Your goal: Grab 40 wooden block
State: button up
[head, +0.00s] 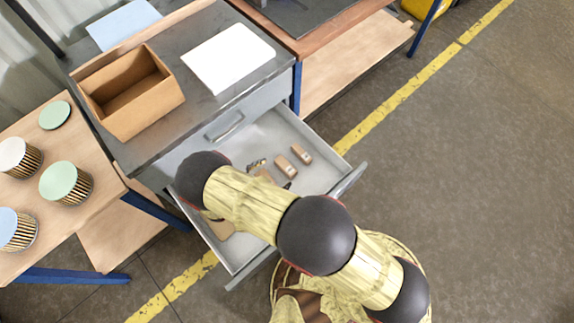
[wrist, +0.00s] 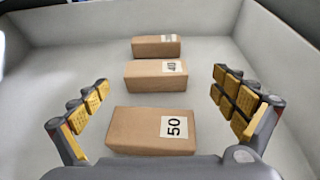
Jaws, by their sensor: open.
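Three wooden blocks lie in a row in the open drawer. In the wrist view the block labelled 40 (wrist: 156,75) is the middle one, with the block labelled 50 (wrist: 152,131) nearer and a third block (wrist: 156,46) farther, its label too small to read. My gripper (wrist: 163,95) is open, its yellow-padded fingers to either side of the row and touching none of the blocks. In the head view two blocks show clearly, one at the middle (head: 286,166) and one farther right (head: 301,154); my arm hides much of the drawer and my gripper.
The drawer (head: 331,152) has raised walls around the blocks. Above it is a grey worktop with an open cardboard box (head: 130,92) and a white sheet (head: 228,58). A wooden table at left holds several lidded striped filter cartridges (head: 66,184). Floor at right is clear.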

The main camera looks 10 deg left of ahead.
aim_at(284, 167)
jog(key=b+x, duration=0.1)
jog(key=x, duration=0.2)
jog(key=b+x, duration=0.1)
jog(key=x, duration=0.2)
jog(key=shift+w+a+f, duration=0.15)
jog(key=shift+w+a, duration=0.05)
jog(key=shift+a, duration=0.1)
jog(key=shift+c, duration=1.2)
jog(key=c, duration=1)
